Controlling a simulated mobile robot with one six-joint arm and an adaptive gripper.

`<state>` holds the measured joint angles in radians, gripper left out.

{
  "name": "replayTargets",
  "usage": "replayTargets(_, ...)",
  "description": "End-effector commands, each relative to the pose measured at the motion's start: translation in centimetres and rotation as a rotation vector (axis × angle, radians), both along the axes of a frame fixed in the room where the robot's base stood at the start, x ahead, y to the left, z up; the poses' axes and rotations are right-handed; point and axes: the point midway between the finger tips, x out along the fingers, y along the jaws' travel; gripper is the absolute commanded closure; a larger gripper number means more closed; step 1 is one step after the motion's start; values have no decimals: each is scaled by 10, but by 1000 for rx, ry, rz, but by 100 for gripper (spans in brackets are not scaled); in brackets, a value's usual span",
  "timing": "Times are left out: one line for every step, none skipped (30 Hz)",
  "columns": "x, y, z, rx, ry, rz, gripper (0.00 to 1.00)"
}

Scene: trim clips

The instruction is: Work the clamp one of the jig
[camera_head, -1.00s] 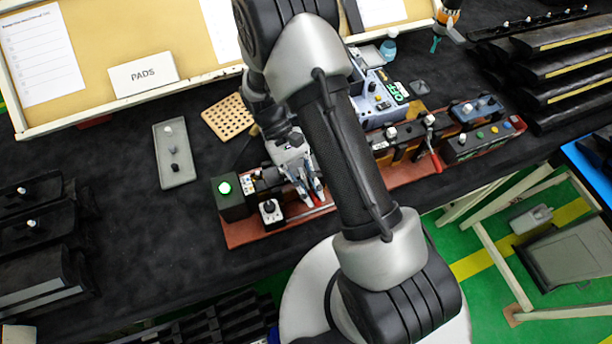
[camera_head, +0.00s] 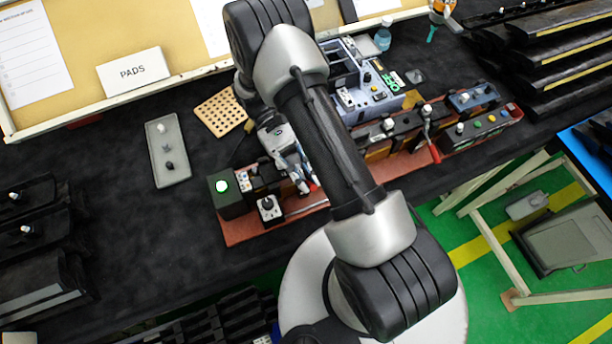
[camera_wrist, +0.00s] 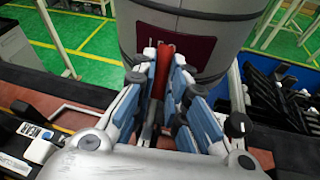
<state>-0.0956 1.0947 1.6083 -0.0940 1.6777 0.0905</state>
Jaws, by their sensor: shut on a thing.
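The jig is a long red-brown base (camera_head: 245,228) on the black bench, carrying dark blocks and clamps. My gripper (camera_head: 303,182) is over its left half, pointing down in the head view. In the wrist view my gripper (camera_wrist: 166,90) is shut on a red clamp handle (camera_wrist: 166,105), with blue-grey finger pads on both sides. In the head view only a bit of this red handle (camera_head: 313,186) shows; my arm hides much of the jig's middle. A second clamp with a red handle (camera_head: 434,153) stands free on the right half.
A green-lit box (camera_head: 221,187) and a black knob switch (camera_head: 268,208) are at the jig's left end. A grey tray (camera_head: 168,155) and a perforated tan board (camera_head: 220,113) lie behind left. A blue-grey device (camera_head: 378,88) stands behind the jig. Bare bench lies left of it.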

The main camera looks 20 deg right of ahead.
Motion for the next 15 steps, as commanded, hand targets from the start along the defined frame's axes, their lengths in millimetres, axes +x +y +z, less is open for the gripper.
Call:
replayTargets(0, 0, -1, 0, -2, 0, 100)
replayTargets(0, 0, -1, 0, -2, 0, 100)
replayTargets(0, 0, -1, 0, -2, 0, 100)
replayTargets(0, 0, -1, 0, -2, 0, 85)
replayTargets(0, 0, -1, 0, -2, 0, 83)
replayTargets(0, 0, -1, 0, -2, 0, 81)
replayTargets(0, 0, -1, 0, -2, 0, 79)
replayTargets(0, 0, -1, 0, -2, 0, 77)
replayTargets(0, 0, -1, 0, -2, 0, 74)
replayTargets(0, 0, -1, 0, -1, 0, 72)
replayTargets(0, 0, -1, 0, -1, 0, 70)
replayTargets(0, 0, -1, 0, -1, 0, 67)
replayTargets(0, 0, -1, 0, -1, 0, 66)
replayTargets(0, 0, -1, 0, -1, 0, 66)
replayTargets(0, 0, -1, 0, -1, 0, 66)
